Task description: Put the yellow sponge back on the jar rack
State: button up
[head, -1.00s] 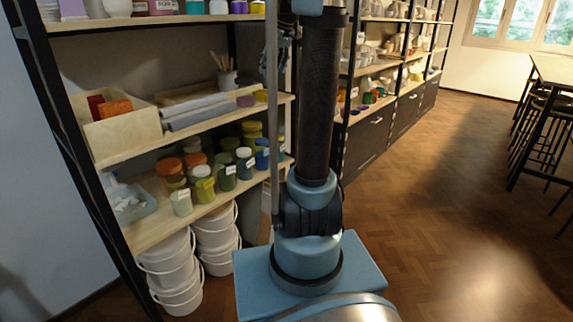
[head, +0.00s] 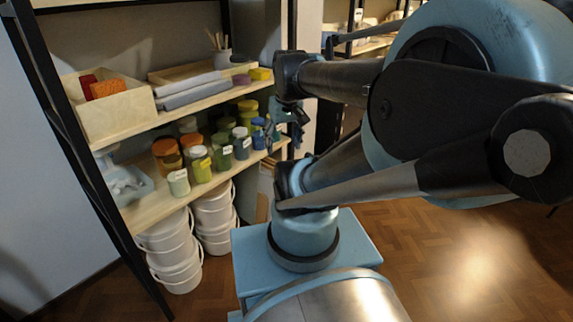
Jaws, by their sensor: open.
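A small yellow block (head: 261,73), which looks like the yellow sponge, lies at the right end of the middle shelf, beside a purple block (head: 241,79). Several glaze jars (head: 222,150) stand close together on the lower shelf (head: 150,226), which may be the jar rack. My gripper (head: 301,116) hangs small and dark at the end of my arm, right of the yellow block and near the shelf's right post. It is open and touches neither the block nor, as far as I can tell, the jars. My wrist partly covers the post and what lies behind it.
A wooden box (head: 115,112) with red and orange blocks and a stack of grey slabs (head: 190,90) share the middle shelf. A pale blue tray (head: 128,188) sits at the lower shelf's left. White buckets (head: 170,262) stand below. The floor (head: 440,260) at right is clear.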

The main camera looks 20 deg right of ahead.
jog(key=s+f+m, duration=0.1)
jog(key=s+f, duration=0.3)
jog(key=f, duration=0.1)
jog(key=shift+s+d+f, duration=0.15)
jog(key=shift+s+f, duration=0.15)
dwell(0.9)
